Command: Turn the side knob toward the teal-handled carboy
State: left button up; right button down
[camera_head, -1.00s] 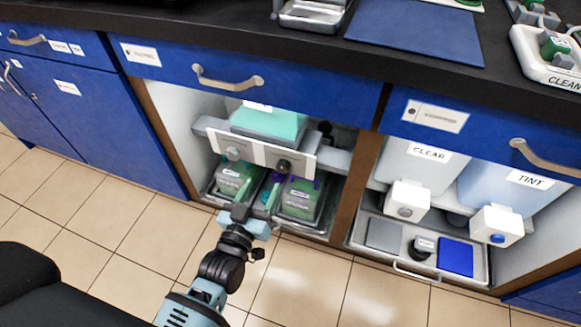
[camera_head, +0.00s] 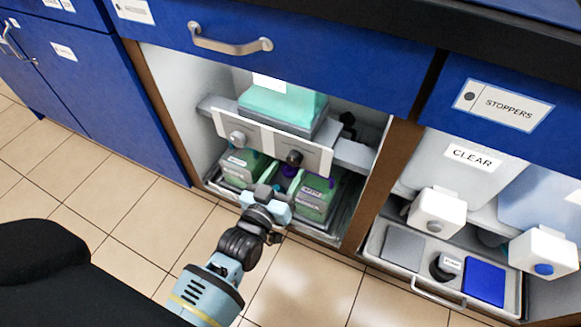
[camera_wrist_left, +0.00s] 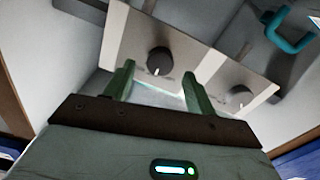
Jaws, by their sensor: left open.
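A white panel (camera_head: 266,147) inside the open cabinet bay carries a light grey knob (camera_head: 238,139) and a darker knob (camera_head: 294,157). In the left wrist view, a dark knob (camera_wrist_left: 160,61) with a white pointer mark shows beyond my fingertips, and a second knob (camera_wrist_left: 238,97) sits to its right. A teal handle (camera_wrist_left: 287,33) shows at upper right there; which knob is the side knob I cannot tell. My left gripper (camera_head: 281,180) is open and empty below the panel; its fingers (camera_wrist_left: 158,70) stand apart, with the dark knob between them in view, apparently not touched. My right gripper is out of view.
A teal block (camera_head: 280,106) sits above the panel. Green labelled containers (camera_head: 316,197) stand below, close around my gripper. A brown divider (camera_head: 385,185) separates the right bay, with CLEAR dispenser (camera_head: 437,212) and tray (camera_head: 440,296). The tiled floor in front is free.

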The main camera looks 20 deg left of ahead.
aim_at(292, 162)
pick_arm(q)
jog(key=shift+w+b, duration=0.4)
jog(key=shift+w, duration=1.15)
jog(key=c, duration=1)
